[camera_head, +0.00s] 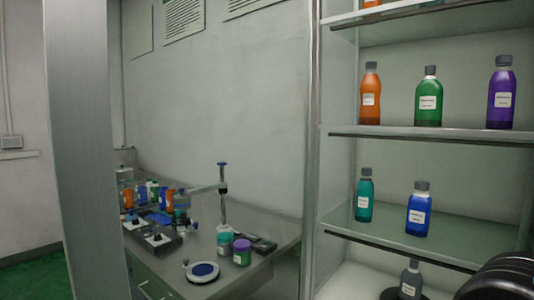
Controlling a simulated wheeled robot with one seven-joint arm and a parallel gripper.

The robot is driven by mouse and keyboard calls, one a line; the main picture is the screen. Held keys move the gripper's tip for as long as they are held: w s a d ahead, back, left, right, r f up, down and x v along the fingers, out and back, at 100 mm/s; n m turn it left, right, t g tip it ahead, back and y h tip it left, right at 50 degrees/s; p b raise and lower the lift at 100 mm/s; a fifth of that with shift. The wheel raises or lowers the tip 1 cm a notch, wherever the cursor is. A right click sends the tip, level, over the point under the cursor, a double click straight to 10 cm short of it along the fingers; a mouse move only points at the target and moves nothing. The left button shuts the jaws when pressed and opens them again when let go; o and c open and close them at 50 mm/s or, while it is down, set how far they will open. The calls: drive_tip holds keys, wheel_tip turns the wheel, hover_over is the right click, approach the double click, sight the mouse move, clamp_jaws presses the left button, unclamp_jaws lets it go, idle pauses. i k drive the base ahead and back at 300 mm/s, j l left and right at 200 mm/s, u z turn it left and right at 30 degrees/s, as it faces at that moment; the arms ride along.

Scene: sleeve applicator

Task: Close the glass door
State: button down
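The glass door (86,150) appears to stand open at the left of the cabinet. Its wide grey upright edge is near the camera, and its clear pane seems to reach back to the cabinet's side post (312,150). A bench and the wall show through the pane. The door's top and bottom edges and any handle are not visible. The cabinet front is uncovered, and its shelves (430,134) are in plain view. A dark rounded part at the lower right corner looks like my arm. My gripper's fingers do not show.
The shelves hold several bottles, among them an orange (370,97), a green (429,100), a purple (501,97) and a blue one (419,212). A grey bench (270,270) with small lab items stands behind the pane. Green floor (35,275) shows at the far left.

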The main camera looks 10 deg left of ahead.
sight(75, 41)
drive_tip(key=j+z, duration=0.7)
drive_tip(key=k+j, duration=0.1)
drive_tip(key=j, duration=0.3)
drive_tip(key=k+j+z, duration=0.1)
drive_tip(key=j, duration=0.3)
drive_tip(key=k+j, duration=0.15)
drive_tip(key=j, duration=0.25)
drive_tip(key=k+j+z, duration=0.1)
drive_tip(key=j, duration=0.3)
drive_tip(key=k+j, duration=0.2)
drive_tip(key=j, duration=0.2)
drive_tip(key=k+j+z, duration=0.1)
drive_tip(key=j, duration=0.3)
drive_tip(key=k+j, duration=0.15)
drive_tip(key=j, duration=0.25)
